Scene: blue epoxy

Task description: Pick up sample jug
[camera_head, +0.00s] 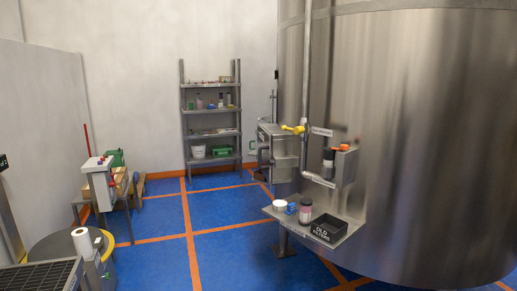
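I cannot tell for sure which thing is the sample jug. On the small grey shelf (262,208) by the big steel tank stand a round white container (280,205), a small blue item (291,209), a bottle with pinkish contents and a dark cap (305,212), and a black box marked "OLD FILTERS" (328,228). A small pale-green shape (252,147) shows beside the steel bench farther back, too small to make out. Neither of my grippers is in view.
The steel tank (420,130) fills the right side, with a pipe and yellow valve handle (293,129) in front. A rack (211,133) stands at the back wall. A cluttered stand (100,175) is at left. Blue floor between is clear.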

